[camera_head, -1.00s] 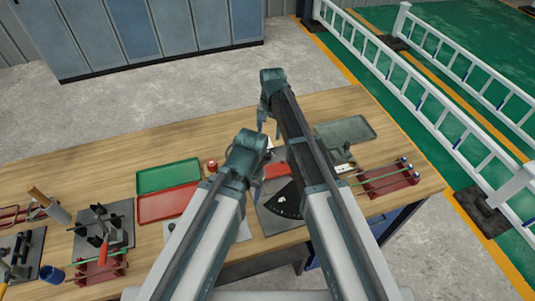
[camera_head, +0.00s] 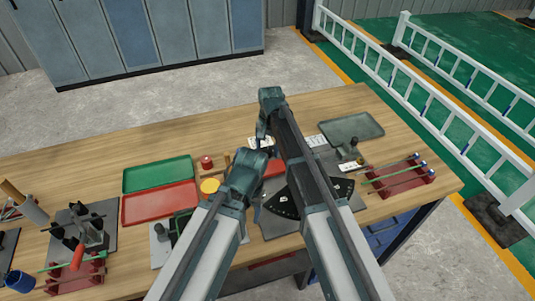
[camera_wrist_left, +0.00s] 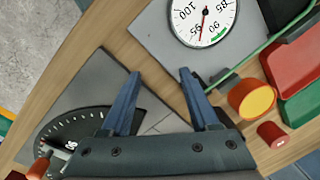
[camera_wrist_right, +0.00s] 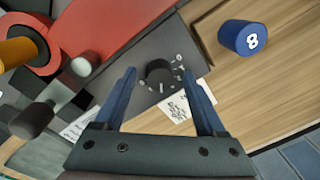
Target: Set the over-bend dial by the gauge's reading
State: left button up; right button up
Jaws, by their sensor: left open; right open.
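A black dial (camera_wrist_right: 160,73) with pale marks around it sits on a dark grey plate in the right wrist view. My right gripper (camera_head: 262,132) is open, with its fingertips on either side of the dial in that view; contact cannot be told. A round white gauge (camera_wrist_left: 204,14) with a red needle is at the top of the left wrist view. Its needle seems to lie between 95 and 90, nearer 95. My left gripper (camera_wrist_left: 160,72) is open and empty, between the gauge and a black angle scale (camera_wrist_left: 62,135). The scale also shows in the head view (camera_head: 285,203).
A blue cylinder marked 8 (camera_wrist_right: 243,37) and a white card (camera_wrist_right: 178,107) are near the dial. A yellow-topped cylinder (camera_wrist_left: 252,98) and small red cylinder (camera_wrist_left: 272,134) stand near green (camera_head: 158,175) and red (camera_head: 160,204) trays. A rod rack (camera_head: 400,180) stands right.

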jog(key=shift+f, duration=0.1)
pick_arm(q)
jog(key=shift+f, duration=0.1)
pick_arm(e)
grip_shut()
jog(key=shift+n, duration=0.3)
jog(key=n, duration=0.5)
jog(key=shift+n, duration=0.3)
jog(key=n, duration=0.5)
jog(key=shift+n, duration=0.4)
dwell(0.4)
